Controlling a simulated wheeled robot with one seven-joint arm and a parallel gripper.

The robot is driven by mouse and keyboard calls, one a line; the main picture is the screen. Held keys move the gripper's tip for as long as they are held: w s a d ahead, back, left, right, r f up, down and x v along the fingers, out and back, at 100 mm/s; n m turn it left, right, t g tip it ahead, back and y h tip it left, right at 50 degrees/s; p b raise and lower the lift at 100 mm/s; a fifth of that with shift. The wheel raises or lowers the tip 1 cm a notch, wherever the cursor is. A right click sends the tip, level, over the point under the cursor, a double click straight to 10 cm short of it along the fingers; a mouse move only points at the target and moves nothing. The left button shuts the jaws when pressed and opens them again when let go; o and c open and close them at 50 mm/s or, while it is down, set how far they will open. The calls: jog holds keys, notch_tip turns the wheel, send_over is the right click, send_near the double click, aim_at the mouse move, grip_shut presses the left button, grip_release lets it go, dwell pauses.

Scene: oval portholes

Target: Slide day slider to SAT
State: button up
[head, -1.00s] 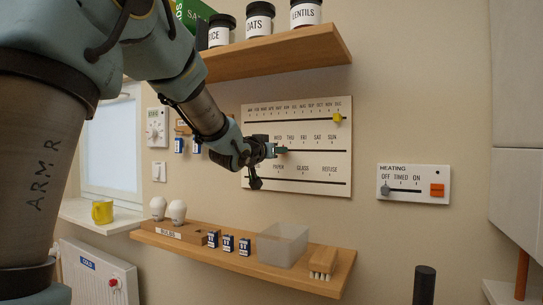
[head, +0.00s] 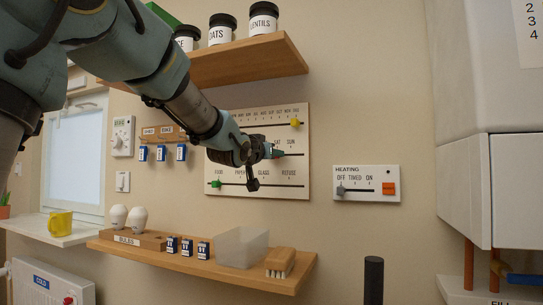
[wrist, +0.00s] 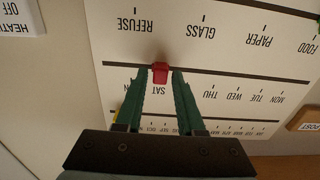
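The day slider has a small red knob (wrist: 160,73), seen in the wrist view on the board's middle track. The upside-down SAT label sits right by it, in line with the knob. My gripper (wrist: 160,71) has its two green fingers on either side of the knob, with what look like narrow gaps. In the head view my gripper (head: 277,154) is at the board (head: 300,190), just below the SAT label.
The month track above has a yellow knob (head: 294,122) at its right end. The bottom track has a green knob (head: 215,184) at FOOD. A heating panel (head: 366,183) is to the right. A wooden shelf (head: 200,262) with a clear bin (head: 242,247) is below.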

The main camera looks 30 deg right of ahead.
jog(key=shift+o, duration=0.9)
jog(key=shift+a, duration=0.1)
jog(key=b+v, duration=0.2)
jog(key=v, duration=0.8)
jog(key=shift+s+a, duration=0.25)
jog(key=w+a+f+n+g+y+p, duration=0.15)
jog(key=w+a+f+y, duration=0.3)
jog(key=a+f, duration=0.55)
jog(key=w+a+f+n+y, duration=0.3)
jog(key=a+f+y, duration=0.2)
jog(key=a+f, duration=0.45)
jog(key=s+a+f+n+g+y+p, duration=0.2)
jog(key=s+a+f+n+g+y, duration=0.2)
jog(key=s+a+f+g, duration=0.4)
jog(key=s+a+f, duration=0.7)
jog(key=a+f, duration=0.2)
jog(key=f, duration=0.1)
jog(key=shift+f, duration=0.4)
